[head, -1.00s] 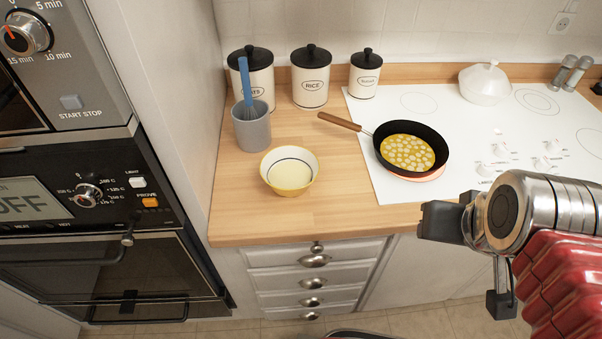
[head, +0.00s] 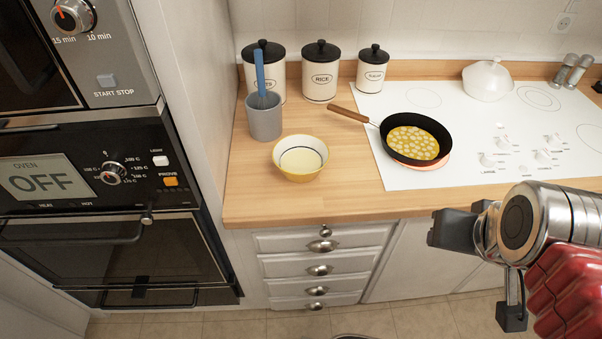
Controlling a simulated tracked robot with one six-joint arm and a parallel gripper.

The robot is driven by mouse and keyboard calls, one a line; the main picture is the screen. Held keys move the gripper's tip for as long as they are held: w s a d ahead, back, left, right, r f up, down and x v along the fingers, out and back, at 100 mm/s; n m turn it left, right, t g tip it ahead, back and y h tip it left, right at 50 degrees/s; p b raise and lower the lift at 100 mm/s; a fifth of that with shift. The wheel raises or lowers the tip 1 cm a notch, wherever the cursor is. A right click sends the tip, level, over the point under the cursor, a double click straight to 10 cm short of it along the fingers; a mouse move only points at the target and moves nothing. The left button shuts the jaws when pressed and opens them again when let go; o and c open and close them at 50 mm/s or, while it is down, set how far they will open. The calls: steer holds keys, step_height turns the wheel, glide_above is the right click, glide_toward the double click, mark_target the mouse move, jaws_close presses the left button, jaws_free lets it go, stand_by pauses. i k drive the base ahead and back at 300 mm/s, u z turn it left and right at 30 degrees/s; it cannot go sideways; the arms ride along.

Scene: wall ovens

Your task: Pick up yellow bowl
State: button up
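The yellow bowl (head: 300,173) stands upright on the wooden counter, left of the frying pan. Its inside is pale with a dark ring, and it looks empty. My gripper (head: 452,230) is at the right of the head view, in front of the counter's front edge and well apart from the bowl. It is seen from the side, so whether its fingers are open or shut does not show. No object shows in it.
A frying pan (head: 452,141) with yellow food sits on the white hob (head: 520,125), its handle pointing left toward the bowl. A grey utensil cup (head: 264,120) and lidded canisters (head: 320,85) stand behind the bowl. An oven (head: 90,190) is at left. Counter around the bowl is clear.

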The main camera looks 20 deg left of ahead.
mark_target(300, 157)
steer(key=u, duration=0.05)
steer(key=k, duration=1.75)
steer(key=u, duration=1.05)
steer(key=i, duration=1.65)
